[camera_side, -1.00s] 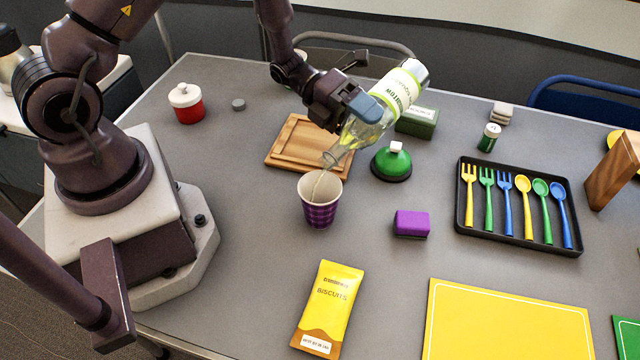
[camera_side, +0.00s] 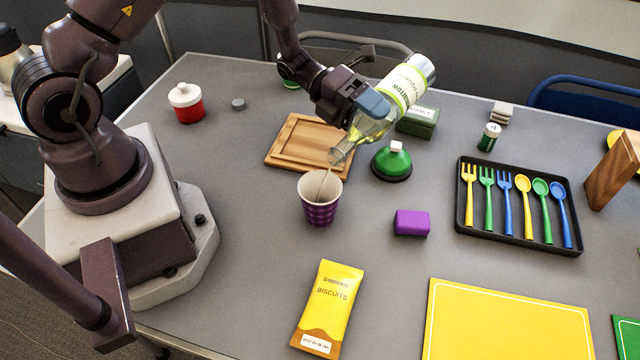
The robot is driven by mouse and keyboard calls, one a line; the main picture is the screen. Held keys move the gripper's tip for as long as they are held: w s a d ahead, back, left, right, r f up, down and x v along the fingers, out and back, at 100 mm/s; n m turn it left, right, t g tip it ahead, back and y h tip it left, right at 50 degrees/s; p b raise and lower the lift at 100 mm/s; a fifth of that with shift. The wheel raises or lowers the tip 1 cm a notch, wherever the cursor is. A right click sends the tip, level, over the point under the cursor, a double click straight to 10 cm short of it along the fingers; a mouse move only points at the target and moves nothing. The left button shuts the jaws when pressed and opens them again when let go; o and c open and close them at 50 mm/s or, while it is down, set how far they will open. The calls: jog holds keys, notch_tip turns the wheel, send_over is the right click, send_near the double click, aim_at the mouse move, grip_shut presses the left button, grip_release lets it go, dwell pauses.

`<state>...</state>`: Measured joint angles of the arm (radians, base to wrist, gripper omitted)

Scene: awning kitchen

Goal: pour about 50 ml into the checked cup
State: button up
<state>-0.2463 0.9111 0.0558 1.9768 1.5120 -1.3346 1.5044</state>
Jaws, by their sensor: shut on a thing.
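The checked cup (camera_side: 320,213), purple with a white inside, stands upright on the grey table. My gripper (camera_side: 362,110) is shut on a clear bottle (camera_side: 374,127) with a pale green label and a white base end. The bottle is tilted, its base up to the right and its mouth down to the left, just above the cup's rim. A thin stream runs from the mouth into the cup. Some yellowish liquid shows in the bottle's neck and shoulder. The level in the cup cannot be made out.
A wooden board (camera_side: 285,150) lies behind the cup. A green dome-shaped thing (camera_side: 391,165) and a purple block (camera_side: 411,223) stand to its right. A biscuits packet (camera_side: 328,305) lies in front. A black cutlery tray (camera_side: 515,237) is further right.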

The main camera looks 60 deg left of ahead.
jog(key=shift+w+a+r, duration=0.1)
jog(key=shift+r, duration=0.15)
dwell(1.2)
